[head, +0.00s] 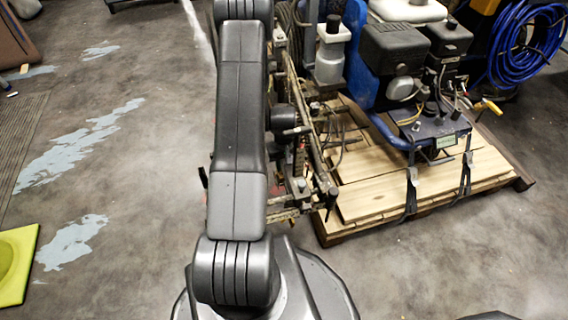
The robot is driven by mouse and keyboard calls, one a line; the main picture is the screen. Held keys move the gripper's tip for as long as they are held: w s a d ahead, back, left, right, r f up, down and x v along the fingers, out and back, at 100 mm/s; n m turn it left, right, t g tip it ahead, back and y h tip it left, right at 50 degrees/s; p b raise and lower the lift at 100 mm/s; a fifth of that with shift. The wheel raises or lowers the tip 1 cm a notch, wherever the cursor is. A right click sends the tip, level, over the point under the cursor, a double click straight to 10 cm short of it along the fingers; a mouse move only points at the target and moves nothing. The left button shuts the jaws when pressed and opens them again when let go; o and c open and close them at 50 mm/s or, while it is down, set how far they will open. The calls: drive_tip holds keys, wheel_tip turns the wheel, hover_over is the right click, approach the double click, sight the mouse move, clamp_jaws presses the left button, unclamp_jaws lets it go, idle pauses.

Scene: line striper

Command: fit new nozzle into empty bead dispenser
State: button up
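The line striper (395,50) stands strapped on a wooden pallet (480,170) at the upper right in the head view. It has a blue frame, a dark engine and several hoses and cables. A translucent white container (329,60) with a dark cap sits on its left side. I cannot tell whether this is part of the bead dispenser. I cannot make out the empty bead dispenser or the new nozzle. My grey arm runs up the middle of the picture and covers part of the striper's left side. My gripper is not in view.
Coiled blue hose (525,50) lies at the upper right. A yellow-green pad (15,262) is on the floor at the lower left. The concrete floor with pale paint patches (75,148) is mostly open to the left, and also open at the lower right.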

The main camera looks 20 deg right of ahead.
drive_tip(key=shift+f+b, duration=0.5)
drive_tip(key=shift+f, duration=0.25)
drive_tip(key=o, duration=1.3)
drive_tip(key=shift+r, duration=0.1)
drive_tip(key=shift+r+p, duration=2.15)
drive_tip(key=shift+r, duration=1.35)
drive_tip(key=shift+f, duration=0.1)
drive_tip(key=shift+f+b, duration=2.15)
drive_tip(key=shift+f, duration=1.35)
